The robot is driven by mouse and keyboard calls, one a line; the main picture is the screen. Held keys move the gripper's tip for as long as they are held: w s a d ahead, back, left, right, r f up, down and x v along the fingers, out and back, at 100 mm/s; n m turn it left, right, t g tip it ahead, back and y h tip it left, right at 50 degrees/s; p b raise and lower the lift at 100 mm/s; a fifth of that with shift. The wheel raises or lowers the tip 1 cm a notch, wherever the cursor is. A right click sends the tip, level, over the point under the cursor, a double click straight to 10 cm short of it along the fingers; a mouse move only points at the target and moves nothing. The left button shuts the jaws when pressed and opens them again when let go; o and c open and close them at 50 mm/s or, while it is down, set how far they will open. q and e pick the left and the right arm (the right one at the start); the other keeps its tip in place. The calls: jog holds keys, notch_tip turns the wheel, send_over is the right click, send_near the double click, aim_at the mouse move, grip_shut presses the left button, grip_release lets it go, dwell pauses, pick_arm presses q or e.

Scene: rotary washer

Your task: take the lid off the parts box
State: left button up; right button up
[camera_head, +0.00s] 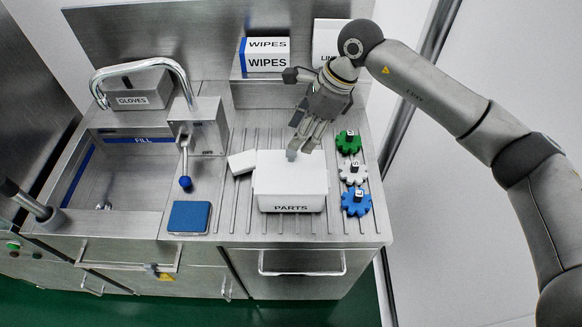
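The white parts box (291,204), labelled PARTS, stands on the ribbed metal drainboard. Its flat white lid (295,178) appears to be on top, covering the inside. My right gripper (299,152) reaches down from above, with its fingertips at the far edge of the lid. A small grey piece shows at the fingertips; I cannot tell whether it is a fingertip or part of the lid. The fingers look close together, but I cannot tell whether they grip the lid. My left gripper is not in view.
A small white block (242,162) is left of the box. Green (348,142), white (353,172) and blue (356,202) gear-shaped parts line its right. A blue pad (189,217) lies front left, near the sink (115,190) and tap (140,68).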

aim_at(292, 152)
jog(key=shift+a+f, duration=0.35)
jog(key=shift+f, duration=0.3)
jog(key=p+x, duration=0.2)
jog(key=x, duration=0.1)
jog(key=p+x, duration=0.1)
jog(key=shift+d+f, duration=0.2)
jog(key=shift+f, duration=0.1)
jog(key=shift+w+a+f, duration=0.1)
jog(key=shift+a+f, duration=0.1)
jog(key=shift+f, duration=0.2)
grip_shut()
jog(key=shift+r, duration=0.1)
